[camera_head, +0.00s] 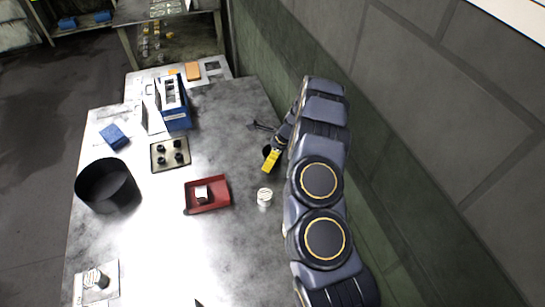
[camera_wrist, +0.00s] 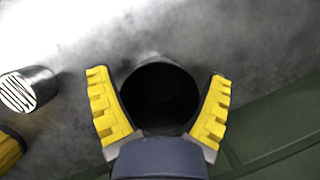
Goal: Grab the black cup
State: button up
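The black cup (camera_wrist: 160,94) stands between the two yellow-padded fingers of my gripper (camera_wrist: 160,75) in the wrist view, its dark round mouth facing the camera. The fingers are spread apart, one on each side of the cup. They look very close to its sides; I cannot tell whether they touch it. In the head view my gripper (camera_head: 270,159) is low over the right side of the table, with one yellow finger showing. A small dark part of the cup (camera_head: 267,151) shows beside it; the rest is hidden.
A white-topped cylinder (camera_head: 265,197) stands near my gripper. A red tray (camera_head: 222,181), a tray with small black parts (camera_head: 158,167), a large black bin (camera_head: 105,185) and a blue box (camera_head: 177,121) share the grey table. A wall is close on the right.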

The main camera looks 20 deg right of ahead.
jog(key=c, duration=0.6)
